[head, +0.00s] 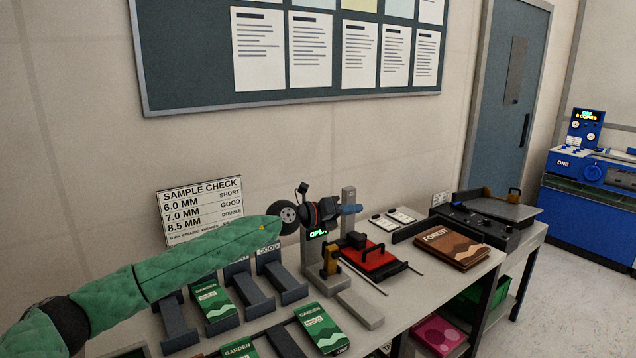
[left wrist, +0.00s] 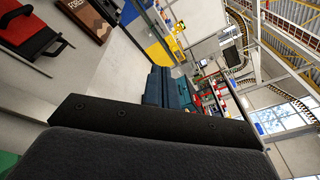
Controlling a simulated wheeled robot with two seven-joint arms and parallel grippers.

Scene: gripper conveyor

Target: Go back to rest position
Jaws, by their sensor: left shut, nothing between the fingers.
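My left arm comes in from the left in a green quilted sleeve. My left gripper (head: 350,210) is at its end, over the back of the table, and is shut with nothing in it. It hangs above the red and black device (head: 372,262), apart from it. In the left wrist view the dark gripper fingers (left wrist: 150,127) fill the lower part, lying together. My right gripper shows in neither view.
The table (head: 402,310) holds green Garden booklets (head: 325,328), grey stands (head: 285,284), a brown Forest book (head: 451,246) and a black machine (head: 470,222). A sample check sign (head: 200,208) stands behind my arm. Floor is clear at the right.

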